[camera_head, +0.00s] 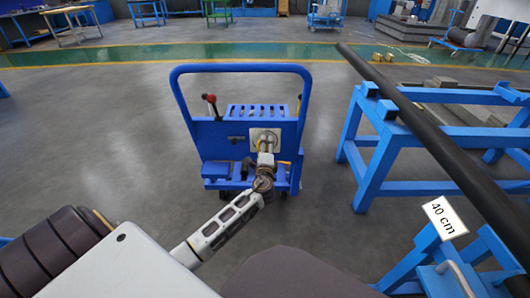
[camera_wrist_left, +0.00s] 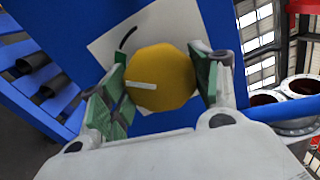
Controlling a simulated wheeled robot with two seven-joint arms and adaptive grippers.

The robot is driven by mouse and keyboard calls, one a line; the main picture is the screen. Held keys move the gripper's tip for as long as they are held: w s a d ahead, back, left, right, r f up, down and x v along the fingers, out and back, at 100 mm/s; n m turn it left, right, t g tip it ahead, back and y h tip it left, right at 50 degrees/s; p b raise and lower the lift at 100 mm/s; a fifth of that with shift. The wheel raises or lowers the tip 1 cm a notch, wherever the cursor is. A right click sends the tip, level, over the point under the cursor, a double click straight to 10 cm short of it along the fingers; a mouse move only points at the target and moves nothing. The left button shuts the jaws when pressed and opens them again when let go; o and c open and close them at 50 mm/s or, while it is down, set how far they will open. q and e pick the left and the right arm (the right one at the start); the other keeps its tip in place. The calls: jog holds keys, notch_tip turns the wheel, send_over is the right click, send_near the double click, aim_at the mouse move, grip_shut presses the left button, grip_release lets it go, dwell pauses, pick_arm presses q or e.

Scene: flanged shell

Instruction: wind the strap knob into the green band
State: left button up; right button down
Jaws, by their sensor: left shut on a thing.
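The strap knob (camera_wrist_left: 165,65) is yellow and faceted, with a white pointer line that points left in the left wrist view. It sits on a white plate (camera_wrist_left: 180,22) with a dark curved mark up and left of the knob. The plate also shows on the blue cart in the head view (camera_head: 257,134). My left gripper (camera_wrist_left: 160,80) is shut on the knob, its green pads at the knob's two sides; in the head view the gripper (camera_head: 266,146) reaches up to the plate. My right gripper is not in view.
The blue cart (camera_head: 240,70) has a tall tube handle and a red-topped lever (camera_head: 210,98) left of the plate. A blue rack (camera_head: 375,160) with a long dark bar (camera_head: 430,135) stands at the right. The grey floor left of the cart is clear.

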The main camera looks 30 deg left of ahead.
pick_arm(q)
jog(key=shift+f+n+b, duration=0.15)
jog(key=shift+n+b, duration=0.85)
jog(key=shift+n, duration=0.6)
jog(key=o, duration=1)
jog(key=shift+s, duration=0.1)
jog(key=v, duration=1.2)
